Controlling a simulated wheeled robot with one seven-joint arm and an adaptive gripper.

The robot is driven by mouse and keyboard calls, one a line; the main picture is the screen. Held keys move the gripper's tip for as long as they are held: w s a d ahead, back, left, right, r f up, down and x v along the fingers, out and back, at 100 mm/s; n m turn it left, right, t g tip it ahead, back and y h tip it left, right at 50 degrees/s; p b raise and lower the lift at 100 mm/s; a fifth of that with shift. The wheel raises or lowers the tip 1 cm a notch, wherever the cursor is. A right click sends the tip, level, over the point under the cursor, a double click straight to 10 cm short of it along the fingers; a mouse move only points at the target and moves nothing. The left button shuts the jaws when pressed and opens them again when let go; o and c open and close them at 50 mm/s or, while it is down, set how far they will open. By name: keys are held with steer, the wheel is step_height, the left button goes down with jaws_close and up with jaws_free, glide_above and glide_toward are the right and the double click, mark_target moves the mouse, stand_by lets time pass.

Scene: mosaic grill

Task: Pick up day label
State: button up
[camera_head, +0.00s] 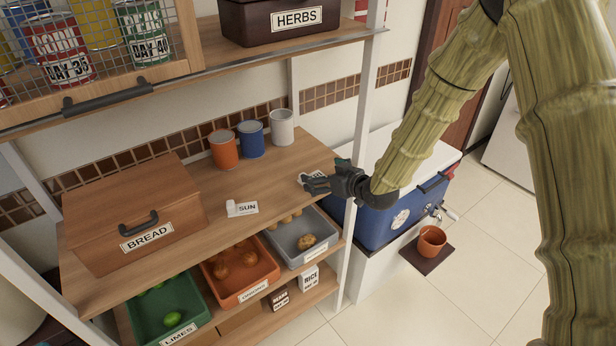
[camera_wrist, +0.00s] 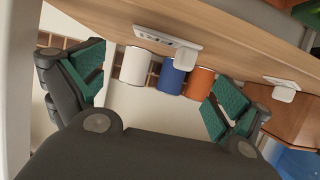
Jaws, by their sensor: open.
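A small white day label reading SUN (camera_head: 243,208) stands on the wooden shelf. A second white label (camera_head: 312,176) stands at the shelf's right end, partly hidden by my gripper (camera_head: 308,184). My gripper is open and empty, with its fingers beside this second label. In the wrist view, one white label (camera_wrist: 166,39) with dark text too small to read lies above the gap between the green-padded fingers (camera_wrist: 155,88). Another label (camera_wrist: 282,87) shows at the right, beyond the right finger. I cannot tell whether the fingers touch the nearer label.
A white can (camera_head: 282,127), a blue can (camera_head: 251,139) and an orange can (camera_head: 223,149) stand behind the labels. A wooden bread box (camera_head: 135,212) fills the shelf's left. A white post (camera_head: 359,150) rises near my gripper. A blue cooler (camera_head: 385,222) is at the right.

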mark_target(312, 175)
steer(key=shift+w+a+f+p, duration=0.15)
steer(key=shift+w+a+p, duration=0.25)
steer(key=shift+w+p, duration=0.15)
steer(key=shift+p+x, duration=1.15)
steer(key=shift+x, duration=0.85)
steer(key=shift+f, duration=0.15)
steer(key=c, duration=0.9)
